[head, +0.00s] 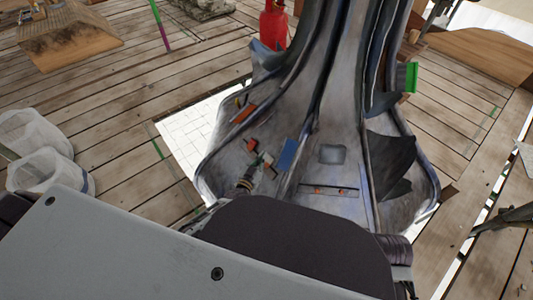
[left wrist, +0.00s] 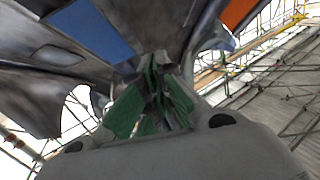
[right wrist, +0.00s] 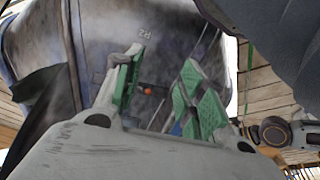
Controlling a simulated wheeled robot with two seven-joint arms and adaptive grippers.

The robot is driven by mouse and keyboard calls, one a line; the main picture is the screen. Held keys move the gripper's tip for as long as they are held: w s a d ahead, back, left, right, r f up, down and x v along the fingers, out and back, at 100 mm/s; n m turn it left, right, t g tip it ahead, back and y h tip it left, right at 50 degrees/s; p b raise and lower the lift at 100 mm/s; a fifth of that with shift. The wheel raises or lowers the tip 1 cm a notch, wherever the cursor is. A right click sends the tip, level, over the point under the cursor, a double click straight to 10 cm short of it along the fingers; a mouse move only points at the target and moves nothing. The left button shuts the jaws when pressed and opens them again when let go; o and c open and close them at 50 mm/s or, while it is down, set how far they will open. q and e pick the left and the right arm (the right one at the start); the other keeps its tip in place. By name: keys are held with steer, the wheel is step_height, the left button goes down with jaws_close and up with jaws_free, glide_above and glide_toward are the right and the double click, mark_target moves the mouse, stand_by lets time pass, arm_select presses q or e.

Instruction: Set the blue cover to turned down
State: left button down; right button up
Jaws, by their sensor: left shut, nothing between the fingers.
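The blue cover (head: 287,155) is a flat blue panel on the flared grey base of the spire (head: 330,110). It also shows in the left wrist view (left wrist: 92,30), above and left of the fingertips. I cannot tell its exact tilt. My left gripper (head: 259,170) is shut and empty, just left of the cover in the head view; its green-padded fingers (left wrist: 155,85) are together. I cannot tell whether they touch the cover. My right gripper (right wrist: 158,88) is open, its green-padded fingers apart in front of the grey surface with a small orange-red knob (right wrist: 148,91) beyond them.
A small red piece (head: 251,145) and an orange block (head: 244,113) sit on the base left of the cover. A slotted strip with red knobs (head: 328,189) is to its lower right. A red canister (head: 273,25) stands behind. White bins (head: 40,150) stand at left on plank flooring.

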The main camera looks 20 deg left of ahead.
arm_select(q)
steer(key=s, duration=0.1)
steer(key=s+a, duration=0.1)
steer(key=s, duration=0.1)
steer(key=s+p, duration=0.1)
steer(key=shift+s+a+r, duration=0.15)
steer(key=shift+s+a, duration=0.1)
steer(key=shift+a, duration=0.1)
arm_select(e)
steer(key=shift+w+d+f, duration=0.1)
steer(key=shift+f, duration=0.4)
steer(key=shift+w+d+f, duration=0.1)
steer(key=shift+f, duration=0.35)
steer(key=shift+s+f, duration=0.1)
steer(key=shift+s, duration=0.1)
steer(key=shift+s+g, duration=0.1)
steer(key=shift+g, duration=0.2)
